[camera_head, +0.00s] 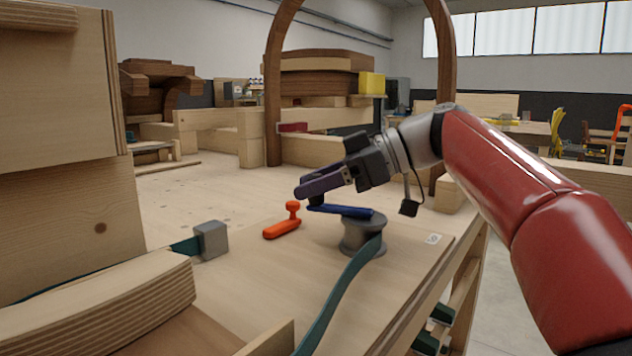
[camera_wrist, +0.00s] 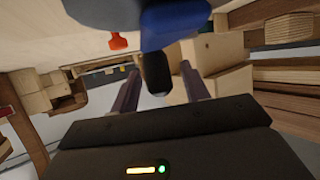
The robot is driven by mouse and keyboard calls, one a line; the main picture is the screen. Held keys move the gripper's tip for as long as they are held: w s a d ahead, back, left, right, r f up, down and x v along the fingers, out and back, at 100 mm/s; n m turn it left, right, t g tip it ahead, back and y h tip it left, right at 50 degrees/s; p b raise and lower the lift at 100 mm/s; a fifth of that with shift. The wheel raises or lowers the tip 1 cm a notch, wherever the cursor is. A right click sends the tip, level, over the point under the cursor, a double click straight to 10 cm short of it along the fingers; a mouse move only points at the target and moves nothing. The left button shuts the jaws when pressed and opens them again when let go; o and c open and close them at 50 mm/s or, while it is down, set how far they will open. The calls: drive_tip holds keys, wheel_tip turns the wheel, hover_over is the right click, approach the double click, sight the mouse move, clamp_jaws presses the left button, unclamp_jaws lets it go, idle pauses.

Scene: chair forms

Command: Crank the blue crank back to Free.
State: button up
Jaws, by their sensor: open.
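The blue crank (camera_head: 345,211) sits on a round grey drum (camera_head: 362,238) on the bench, its arm reaching left from the drum. In the wrist view the blue crank (camera_wrist: 175,22) shows close up, with a dark knob (camera_wrist: 156,72) at its end. My gripper (camera_head: 303,191) is at the crank's left end. Its purple fingers are open, and in the wrist view the knob appears between the fingertips of my gripper (camera_wrist: 159,73). I cannot tell whether a finger touches it.
An orange-red handle (camera_head: 283,226) stands just left of the crank. A teal strap (camera_head: 335,300) runs from the drum toward the front. A grey block (camera_head: 211,240) sits farther left. A small white label (camera_head: 432,239) lies right of the drum, its marking unreadable. Bare bench lies behind.

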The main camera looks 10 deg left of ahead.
clamp_jaws()
drive_tip(key=shift+w, duration=0.1)
idle(0.3)
